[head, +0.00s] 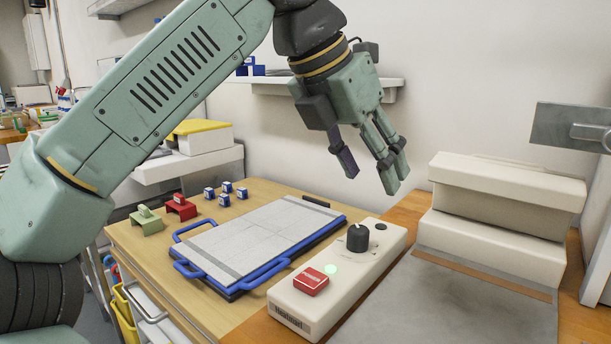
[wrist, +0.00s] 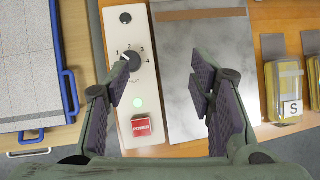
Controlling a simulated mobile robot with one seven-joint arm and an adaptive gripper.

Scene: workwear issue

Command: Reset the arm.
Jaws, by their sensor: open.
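My arm is green and reaches across the head view from the left. My gripper (head: 370,172) hangs above the table, over the area of the white control box, with its fingers apart and nothing between them. In the wrist view my gripper (wrist: 158,88) also shows open and empty. The control box (head: 385,262) has a black dial, a lit green light and a red button (head: 311,281). In the wrist view the box (wrist: 142,75) lies below and between the fingers, and the dial (wrist: 130,61) is beside the left finger.
A blue-handled tray (head: 250,238) with a grey grid board lies left of the box. A white press-like block (head: 500,195) stands at right behind a grey plate (head: 450,305). Small blue, red and green items sit at the table's left. Yellow packs (wrist: 284,88) lie at right in the wrist view.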

